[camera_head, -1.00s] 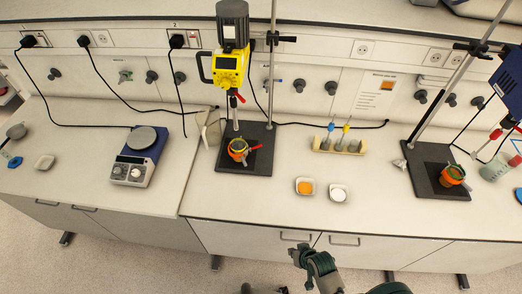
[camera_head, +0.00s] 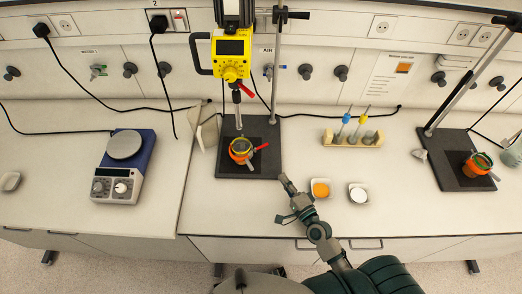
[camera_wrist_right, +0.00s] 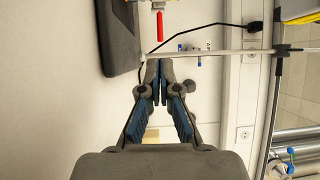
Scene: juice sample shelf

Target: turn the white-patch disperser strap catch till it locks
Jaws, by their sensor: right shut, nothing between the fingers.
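The yellow disperser (camera_head: 231,55) hangs on its stand at the middle of the bench. Below it, an orange-banded vessel (camera_head: 241,150) stands on a black base plate (camera_head: 250,171). A red lever (camera_head: 262,147) sticks out from the band to the right; in the wrist view a red lever (camera_wrist_right: 160,25) shows beyond my fingertips. A second orange-banded vessel (camera_head: 477,163) stands on the right base. I cannot make out a white patch on either. My right gripper (camera_head: 284,181) is shut and empty, near the plate's front right corner, apart from the lever; its fingertips (camera_wrist_right: 157,68) meet in the wrist view.
Dishes of orange powder (camera_head: 321,188) and white powder (camera_head: 358,193) lie close right of my right gripper. A rack (camera_head: 352,139) with pipettes stands behind. A hotplate (camera_head: 124,165) stands left. Stand rods rise from both bases. The bench between the dishes and the right base is clear.

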